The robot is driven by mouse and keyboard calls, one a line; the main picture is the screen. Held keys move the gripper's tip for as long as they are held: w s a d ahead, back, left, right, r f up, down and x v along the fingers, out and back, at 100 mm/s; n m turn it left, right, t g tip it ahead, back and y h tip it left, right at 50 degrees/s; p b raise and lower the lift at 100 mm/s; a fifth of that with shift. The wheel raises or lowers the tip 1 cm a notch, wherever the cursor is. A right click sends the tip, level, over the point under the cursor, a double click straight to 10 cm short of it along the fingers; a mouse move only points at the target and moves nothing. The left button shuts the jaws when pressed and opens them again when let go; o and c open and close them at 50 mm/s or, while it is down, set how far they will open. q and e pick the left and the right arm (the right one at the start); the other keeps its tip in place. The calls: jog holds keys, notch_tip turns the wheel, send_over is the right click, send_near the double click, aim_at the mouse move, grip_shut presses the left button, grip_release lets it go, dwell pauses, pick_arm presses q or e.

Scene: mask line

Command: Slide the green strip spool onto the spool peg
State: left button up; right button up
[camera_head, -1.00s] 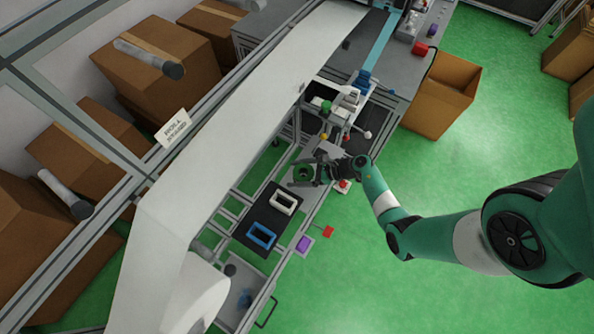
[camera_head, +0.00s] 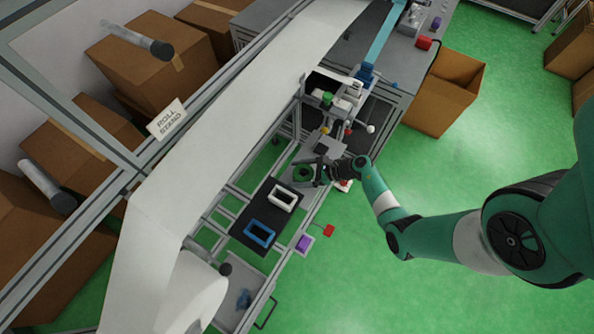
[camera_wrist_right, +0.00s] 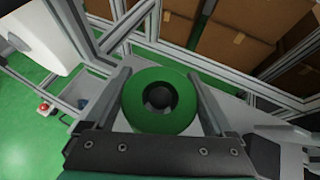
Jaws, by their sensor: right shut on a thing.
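The green strip spool (camera_head: 304,173) is a thick ring with a dark centre hole, over the grey plate in the middle of the line. In the right wrist view the spool (camera_wrist_right: 160,99) sits between the two grey fingers, its flat face toward the camera. My right gripper (camera_head: 315,172) is shut on it, reaching in from the right. I cannot make out the spool peg; the spool's hole is dark, and I cannot tell whether anything is inside it. My left gripper is not in view.
A dark mat (camera_head: 247,235) holds a white frame (camera_head: 282,197) and a blue frame (camera_head: 260,234). A wide white web (camera_head: 215,150) runs along the left. Machine parts stand above the spool.

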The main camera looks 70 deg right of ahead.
aim_at(313, 174)
jog(key=shift+f+b, duration=0.35)
jog(key=shift+f, duration=0.2)
jog(key=o, duration=1.2)
jog(key=shift+c, duration=0.2)
jog(key=p+v, duration=0.3)
jog(key=v, duration=0.8)
jog(key=shift+s+r, duration=0.2)
jog(key=shift+s, duration=0.1)
